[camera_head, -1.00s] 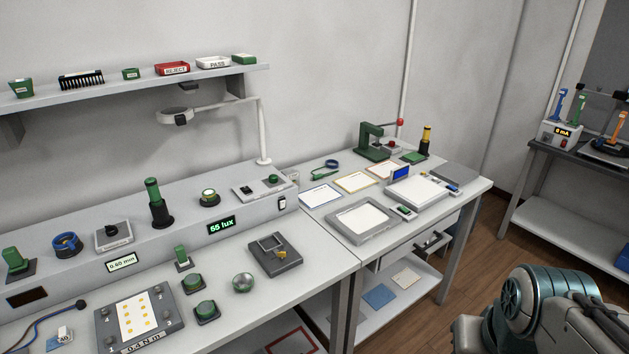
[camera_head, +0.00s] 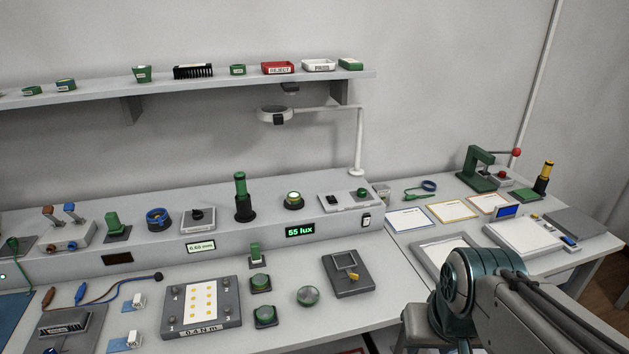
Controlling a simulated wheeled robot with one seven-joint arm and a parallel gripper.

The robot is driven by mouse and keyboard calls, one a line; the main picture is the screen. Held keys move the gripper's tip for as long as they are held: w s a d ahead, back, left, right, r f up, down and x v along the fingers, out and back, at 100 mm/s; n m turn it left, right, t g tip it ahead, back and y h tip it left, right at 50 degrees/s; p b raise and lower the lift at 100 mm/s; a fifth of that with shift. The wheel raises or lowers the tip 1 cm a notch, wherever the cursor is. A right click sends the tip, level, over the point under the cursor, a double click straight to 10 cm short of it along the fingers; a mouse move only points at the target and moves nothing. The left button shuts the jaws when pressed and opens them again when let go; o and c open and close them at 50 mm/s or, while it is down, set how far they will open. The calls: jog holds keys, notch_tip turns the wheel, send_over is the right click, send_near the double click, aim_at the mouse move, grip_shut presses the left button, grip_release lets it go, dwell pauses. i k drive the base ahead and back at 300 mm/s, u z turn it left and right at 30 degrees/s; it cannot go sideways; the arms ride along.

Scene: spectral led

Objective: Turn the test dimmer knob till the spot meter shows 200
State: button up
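The lit green meter display (camera_head: 300,230) on the front of the raised ledge reads "55 lux". A grey box with a black knob (camera_head: 197,216) stands farther left on the ledge. No label shows which knob is the test dimmer. My gripper is out of view; only my teal and grey arm shows at the lower right.
A shelf (camera_head: 190,85) with small trays hangs above the ledge. A magnifier lamp (camera_head: 275,115) reaches over it on a white arm. The lower bench holds a dotted plate (camera_head: 202,306), green parts and a grey fixture (camera_head: 346,275). My arm covers part of the right-hand table.

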aim_at(360, 191)
jog(key=u, duration=0.1)
jog(key=i, duration=0.3)
jog(key=u, duration=0.05)
jog(key=k, duration=1.3)
jog(key=z, duration=0.55)
jog(key=i, duration=0.65)
jog(key=z, duration=0.5)
jog(key=i, duration=0.7)
jog(key=u, duration=0.85)
jog(key=i, duration=0.6)
jog(key=u, duration=0.65)
